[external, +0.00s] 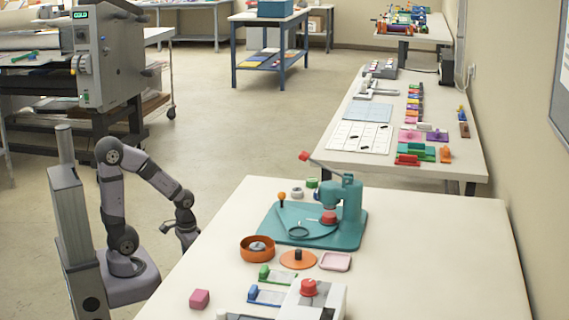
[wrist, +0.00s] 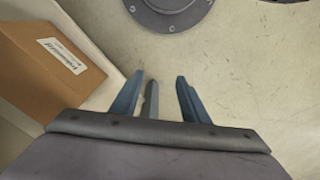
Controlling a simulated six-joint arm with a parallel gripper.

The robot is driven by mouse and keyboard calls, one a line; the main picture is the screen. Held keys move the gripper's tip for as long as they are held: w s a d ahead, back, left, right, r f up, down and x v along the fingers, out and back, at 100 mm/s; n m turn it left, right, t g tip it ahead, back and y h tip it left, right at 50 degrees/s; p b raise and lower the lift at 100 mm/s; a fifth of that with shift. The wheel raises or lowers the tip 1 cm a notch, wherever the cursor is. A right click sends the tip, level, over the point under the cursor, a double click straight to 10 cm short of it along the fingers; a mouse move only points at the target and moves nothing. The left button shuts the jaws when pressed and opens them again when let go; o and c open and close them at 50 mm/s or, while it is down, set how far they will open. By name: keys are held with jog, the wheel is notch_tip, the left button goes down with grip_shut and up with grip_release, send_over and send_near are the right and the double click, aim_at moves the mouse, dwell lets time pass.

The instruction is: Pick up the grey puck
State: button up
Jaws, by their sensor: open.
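In the external view an orange round dish (external: 246,252) stands on the near table, left of the teal press. A small grey-blue round piece (external: 257,246) lies in it; it looks like the grey puck, but it is too small to be sure. My gripper (external: 187,240) hangs off the table's left edge, left of the dish and apart from it. In the wrist view my gripper (wrist: 160,92) shows its fingers spread with nothing between them, over pale floor. No puck shows in the wrist view.
The teal press (external: 345,205) with a red-tipped lever stands behind the dish. An orange disc (external: 298,259), a pink tray (external: 335,261), a pink cube (external: 199,299) and a white device (external: 312,302) are nearby. The table's right side is clear. A labelled cardboard box (wrist: 50,65) shows beside my gripper.

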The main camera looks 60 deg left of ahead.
jog(key=w+r+t+p, duration=0.1)
jog(key=w+r+p, duration=0.2)
jog(key=r+p, duration=1)
jog(key=w+r+t+p, duration=0.1)
jog(key=w+r+p, duration=0.1)
jog(key=r+p, duration=1.1)
notch_tip(320, 180, up, 6)
jog(key=w+d+m+p, duration=0.1)
jog(key=w+d+p, duration=0.15)
jog(key=p, duration=0.45)
notch_tip(320, 180, up, 5)
jog(key=m+g+p, duration=0.2)
jog(key=m+p, duration=0.2)
jog(key=m, duration=0.6)
send_over(258, 246)
jog(key=shift+s+a+f, duration=0.15)
jog(key=shift+a+f, duration=0.05)
jog(key=shift+a, duration=0.25)
jog(key=shift+s+d, duration=0.3)
jog(key=shift+d, duration=0.05)
jog(key=shift+w+a+f+p, duration=0.1)
jog(key=shift+w+f+p, duration=0.1)
jog(key=shift+f+p, duration=1.2)
jog(key=shift+w+f+p, duration=0.2)
jog(key=shift+f+p, duration=0.35)
jog(key=shift+f, duration=1.7)
